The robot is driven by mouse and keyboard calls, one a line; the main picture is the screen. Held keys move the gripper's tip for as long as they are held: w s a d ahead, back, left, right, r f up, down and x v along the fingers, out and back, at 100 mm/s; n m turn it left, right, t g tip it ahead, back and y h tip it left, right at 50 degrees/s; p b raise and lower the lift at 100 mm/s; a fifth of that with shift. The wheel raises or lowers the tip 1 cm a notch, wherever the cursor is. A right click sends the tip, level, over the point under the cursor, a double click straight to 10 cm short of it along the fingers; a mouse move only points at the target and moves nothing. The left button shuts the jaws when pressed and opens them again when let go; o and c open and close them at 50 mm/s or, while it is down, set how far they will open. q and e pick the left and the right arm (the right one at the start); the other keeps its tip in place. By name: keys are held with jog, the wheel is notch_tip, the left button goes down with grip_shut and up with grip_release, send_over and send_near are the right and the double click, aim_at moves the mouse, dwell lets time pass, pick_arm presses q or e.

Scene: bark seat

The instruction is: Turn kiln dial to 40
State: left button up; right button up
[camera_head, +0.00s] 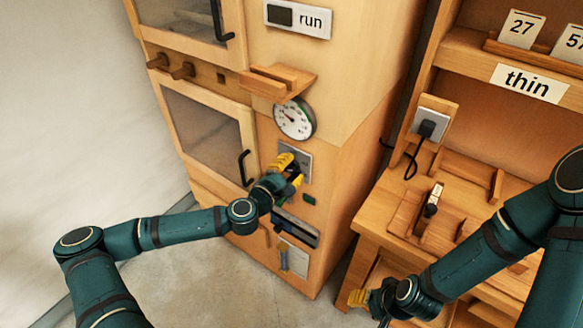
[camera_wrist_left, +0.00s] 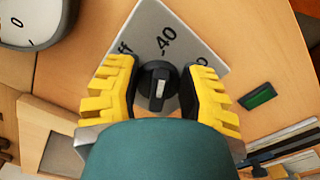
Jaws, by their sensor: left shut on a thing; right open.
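The kiln dial is a dark round knob (camera_wrist_left: 158,88) on a grey plate (camera_wrist_left: 155,22), marked "ff", "-40" and a partly hidden label in the left wrist view. A pale mark on the knob runs roughly in line with "-40"; its exact setting is hard to tell. My left gripper (camera_wrist_left: 162,92) is shut on the knob, with yellow-padded fingers on both sides. In the head view my left gripper (camera_head: 288,172) covers the knob, and part of the plate (camera_head: 298,152) shows. My right gripper (camera_head: 366,300) is open and empty near the workbench's lower front.
A round gauge (camera_head: 294,119) sits above the dial, under a wooden ledge (camera_head: 277,82). A small green piece (camera_head: 309,198) and a dark slot (camera_head: 296,228) lie below it. A black door handle (camera_head: 245,168) is to the left. The workbench (camera_head: 375,222) stands at right.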

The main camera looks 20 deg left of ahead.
dwell(0.3)
pick_arm(q)
jog(key=o, duration=1.2)
jog(key=shift+w, duration=0.1)
jog(key=v, duration=1.2)
jog(key=shift+d, duration=0.1)
